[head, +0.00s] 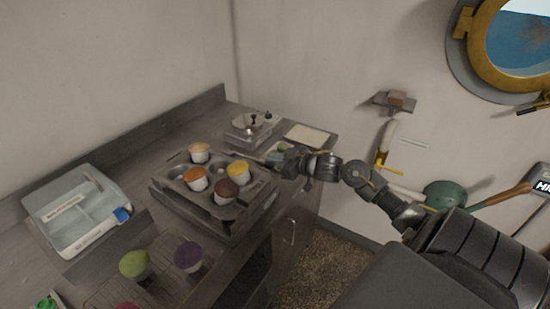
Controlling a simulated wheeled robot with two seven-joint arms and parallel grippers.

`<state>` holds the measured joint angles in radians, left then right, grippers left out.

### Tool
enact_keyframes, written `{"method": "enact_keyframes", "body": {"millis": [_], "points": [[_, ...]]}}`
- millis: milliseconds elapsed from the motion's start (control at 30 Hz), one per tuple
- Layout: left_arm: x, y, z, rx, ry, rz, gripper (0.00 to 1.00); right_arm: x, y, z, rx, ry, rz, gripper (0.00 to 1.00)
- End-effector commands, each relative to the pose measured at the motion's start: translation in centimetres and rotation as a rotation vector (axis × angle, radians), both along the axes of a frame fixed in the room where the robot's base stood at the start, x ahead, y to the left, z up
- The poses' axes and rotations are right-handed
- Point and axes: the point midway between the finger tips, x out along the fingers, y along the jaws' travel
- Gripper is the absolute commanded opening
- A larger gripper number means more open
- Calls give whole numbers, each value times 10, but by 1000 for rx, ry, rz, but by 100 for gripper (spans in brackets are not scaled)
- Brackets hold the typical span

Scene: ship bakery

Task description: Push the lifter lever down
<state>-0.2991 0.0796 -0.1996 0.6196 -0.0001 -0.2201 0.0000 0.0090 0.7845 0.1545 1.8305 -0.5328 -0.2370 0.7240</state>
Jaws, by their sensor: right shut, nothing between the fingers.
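A dark muffin tin (173,182) stands on a dark box-like lifter base (222,228) on the counter. Cupcakes with orange, yellow, brown and tan tops sit in some of its cups; other cups are empty. My right gripper (262,159) is shut and empty, just beyond the far right corner of the tin, close to the yellow-topped cupcake. I cannot make out the lifter lever; it may be hidden behind my gripper or too small to tell. I cannot tell whether my gripper touches anything. My left gripper is not in view.
A clear-lidded box (75,212) with a blue latch lies at left. A wire rack (115,291) with green and purple cupcakes is in front. A metal device with a dark knob (253,120) and a pale board (306,136) are behind my gripper. The counter ends at right.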

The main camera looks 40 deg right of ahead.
Motion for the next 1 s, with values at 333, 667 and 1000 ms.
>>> {"method": "enact_keyframes", "body": {"millis": [333,667,1000], "points": [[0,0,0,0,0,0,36,0,0,-2,0,0,-1,0],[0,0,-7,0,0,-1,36,-4,-2,-32,2,6,-1,0],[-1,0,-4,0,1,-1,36,-6,-1,-35,0,20,2,0]]}}
